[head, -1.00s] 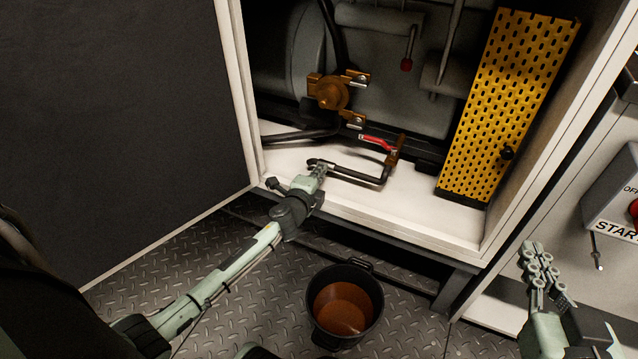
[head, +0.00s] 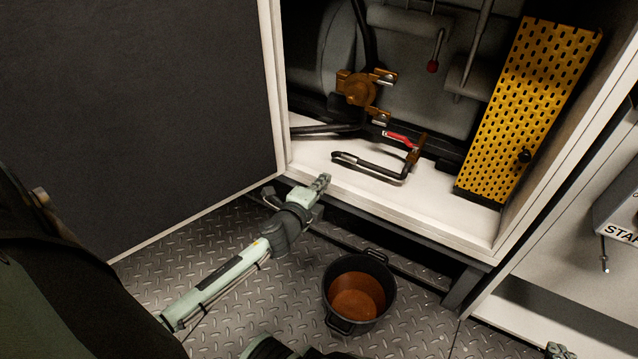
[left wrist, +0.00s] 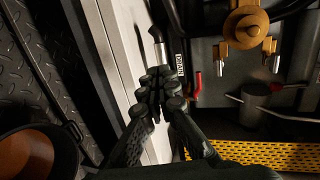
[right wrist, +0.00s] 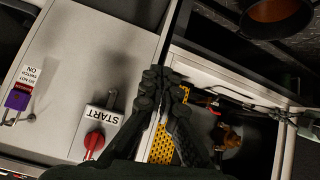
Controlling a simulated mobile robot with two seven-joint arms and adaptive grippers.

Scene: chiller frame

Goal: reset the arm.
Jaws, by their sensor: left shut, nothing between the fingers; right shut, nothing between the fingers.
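My left arm reaches in from the left in the head view. Its gripper (head: 322,184) is shut and empty, just outside the cabinet's lower front edge. In the left wrist view the gripper (left wrist: 160,92) has its fingers together, near the end of a dark bent drain pipe. In the head view this pipe (head: 370,165) lies over the white cabinet floor, apart from the gripper. My right gripper (right wrist: 165,85) is shut and empty in the right wrist view. In the head view only a small tip of it (head: 556,350) shows at the bottom right edge.
A black bucket (head: 331,318) with brown liquid stands on the floor plate below the cabinet. A yellow perforated guard (head: 527,110), a red-handled valve (head: 398,138) and a brass fitting (head: 358,88) are inside. The dark door (head: 130,110) stands open at left. A red switch (right wrist: 94,141) is on the panel.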

